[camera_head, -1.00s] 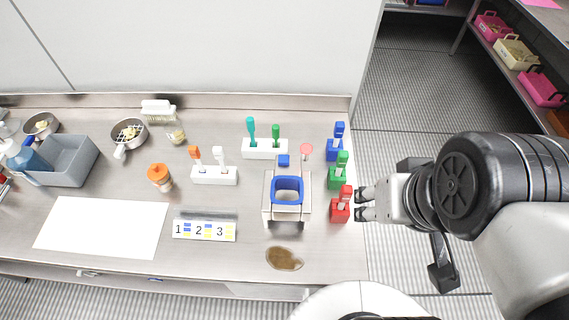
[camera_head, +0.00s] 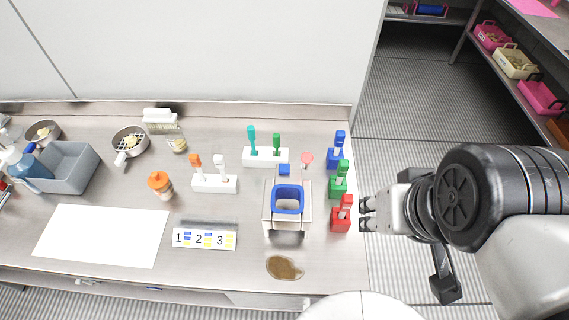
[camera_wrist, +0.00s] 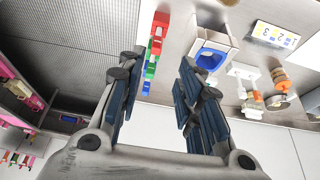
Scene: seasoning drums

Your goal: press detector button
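A grey-white box-shaped device with a blue ring on top (camera_head: 305,211), which looks like the detector, stands at the right part of the table. It also shows in the wrist view (camera_wrist: 214,40). I cannot tell which part is the button. My gripper (camera_head: 365,214) is open and empty, at the table's right edge, to the right of the device and apart from it. In the wrist view its two fingers (camera_wrist: 160,65) are spread with nothing between them.
Red (camera_head: 341,222), green (camera_head: 338,188) and blue (camera_head: 336,156) holders stand in a row between device and gripper. A brown spill (camera_head: 284,267) lies in front of the device. White holders (camera_head: 215,184), an orange-capped bottle (camera_head: 160,185) and a number card (camera_head: 205,240) stand left.

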